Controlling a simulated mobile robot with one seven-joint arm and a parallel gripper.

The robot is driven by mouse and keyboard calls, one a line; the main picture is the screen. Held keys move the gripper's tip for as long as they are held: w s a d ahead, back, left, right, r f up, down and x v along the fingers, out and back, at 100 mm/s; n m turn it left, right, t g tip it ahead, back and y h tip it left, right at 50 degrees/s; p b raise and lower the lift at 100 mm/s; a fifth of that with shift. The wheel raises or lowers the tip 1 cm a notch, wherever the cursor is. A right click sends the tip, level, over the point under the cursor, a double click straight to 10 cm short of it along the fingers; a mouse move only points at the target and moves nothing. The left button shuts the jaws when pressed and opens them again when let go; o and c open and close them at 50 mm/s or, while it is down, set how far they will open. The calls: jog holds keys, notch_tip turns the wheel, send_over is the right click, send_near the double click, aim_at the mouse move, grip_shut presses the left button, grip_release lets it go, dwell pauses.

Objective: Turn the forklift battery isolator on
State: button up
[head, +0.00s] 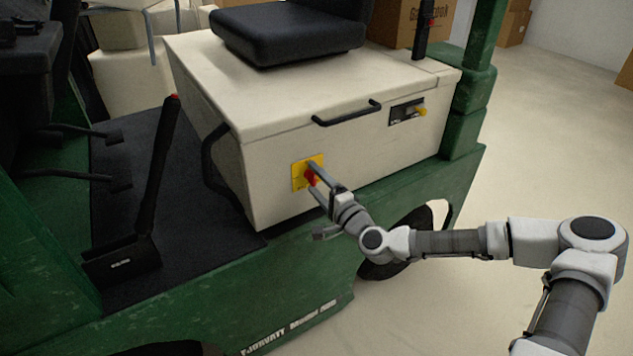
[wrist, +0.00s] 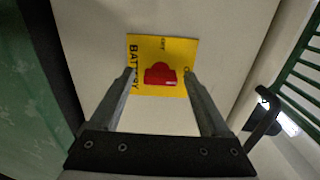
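The battery isolator is a red knob (head: 310,178) on a yellow plate (head: 299,174), on the side of the cream battery cover of the green forklift. In the wrist view the red knob (wrist: 160,74) sits on the yellow plate (wrist: 146,47), which carries "BATTERY" lettering partly hidden by a finger. My gripper (head: 312,176) is at the plate with its fingers apart. In the wrist view my gripper (wrist: 160,76) is open, one finger on each side of the knob, with visible gaps. I cannot tell whether the fingertips touch the plate.
A black seat (head: 290,30) is on top. A black lever (head: 155,175) stands at left. Open floor (head: 545,130) lies right of the forklift.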

jog(key=p+v, duration=0.2)
jog(key=v, duration=1.5)
jog(key=shift+d, duration=0.2)
jog(key=shift+s, duration=0.15)
